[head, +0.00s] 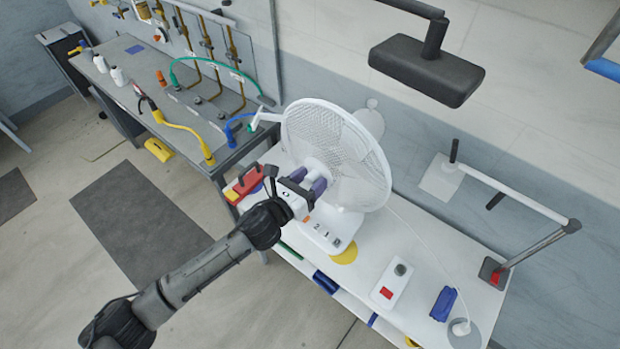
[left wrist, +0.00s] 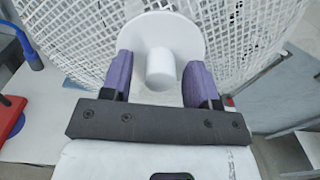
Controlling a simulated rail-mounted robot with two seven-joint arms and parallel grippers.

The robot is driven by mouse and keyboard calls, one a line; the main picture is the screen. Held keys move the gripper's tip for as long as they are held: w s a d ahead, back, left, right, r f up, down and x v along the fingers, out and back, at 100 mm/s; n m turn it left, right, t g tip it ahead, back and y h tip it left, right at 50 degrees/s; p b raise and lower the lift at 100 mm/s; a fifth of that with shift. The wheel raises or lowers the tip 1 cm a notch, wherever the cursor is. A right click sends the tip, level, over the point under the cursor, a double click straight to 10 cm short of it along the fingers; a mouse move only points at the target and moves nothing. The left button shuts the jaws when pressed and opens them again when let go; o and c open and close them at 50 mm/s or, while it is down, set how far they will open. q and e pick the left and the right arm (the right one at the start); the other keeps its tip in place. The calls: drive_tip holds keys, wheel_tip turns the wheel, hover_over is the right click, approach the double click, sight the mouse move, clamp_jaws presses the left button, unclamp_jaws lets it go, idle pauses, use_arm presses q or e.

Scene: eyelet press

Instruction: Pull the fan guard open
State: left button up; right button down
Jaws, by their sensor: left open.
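A white desk fan stands on the white table, and its round wire guard (head: 345,135) faces my left arm. In the left wrist view the guard (left wrist: 75,30) fills the background, with a white disc (left wrist: 190,30) at its centre and a white cylindrical knob (left wrist: 160,66) sticking out toward me. My left gripper (head: 308,182) is in front of the guard's centre, and it also shows in the left wrist view (left wrist: 161,82). Its purple fingers are open, one on each side of the knob, with visible gaps. My right gripper is not in view.
The fan's numbered base (head: 328,230) is below my gripper. A red toolbox (head: 245,182) is at the left. A white box with a red button (head: 391,286), a blue item (head: 443,304) and a lamp (head: 530,245) are at the right. A dark overhead block (head: 426,70) hangs above.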

use_arm(q)
clamp_jaws()
idle(0.6)
